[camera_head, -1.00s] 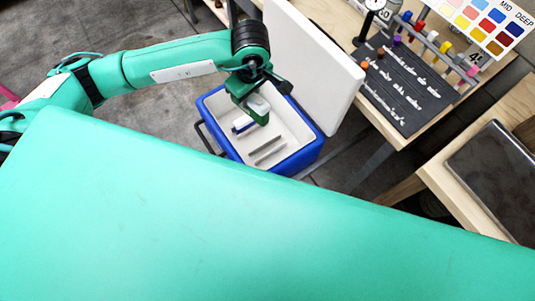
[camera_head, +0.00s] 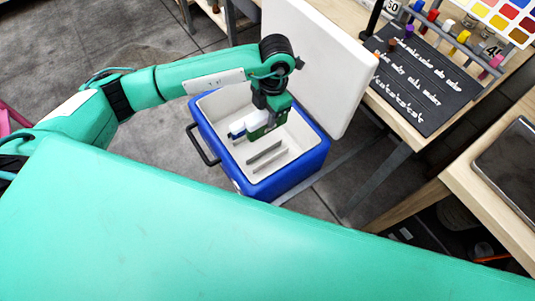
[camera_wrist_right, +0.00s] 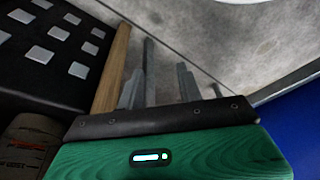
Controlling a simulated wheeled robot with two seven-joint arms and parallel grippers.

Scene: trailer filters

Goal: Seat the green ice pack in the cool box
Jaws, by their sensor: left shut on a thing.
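The blue cool box (camera_head: 312,165) with a white inside stands open on the floor in the head view. My left gripper (camera_head: 270,113) is inside its opening, shut on the green ice pack (camera_head: 257,132), which shows as a small green block below the fingers. Green pack and green gripper are hard to tell apart here. A white and blue piece (camera_head: 237,129) is beside it, toward the left wall. Grey upright dividers (camera_head: 265,153) stand on the box floor nearer me. My right gripper (camera_wrist_right: 163,85) shows only in the right wrist view; its grey fingers are apart with nothing between them.
The raised white lid (camera_head: 325,65) stands behind the box on the right. A black handle (camera_head: 202,147) is on the left side. A workbench with a dark tool board (camera_head: 415,85) and another table with a dark tray (camera_head: 510,165) are at the right.

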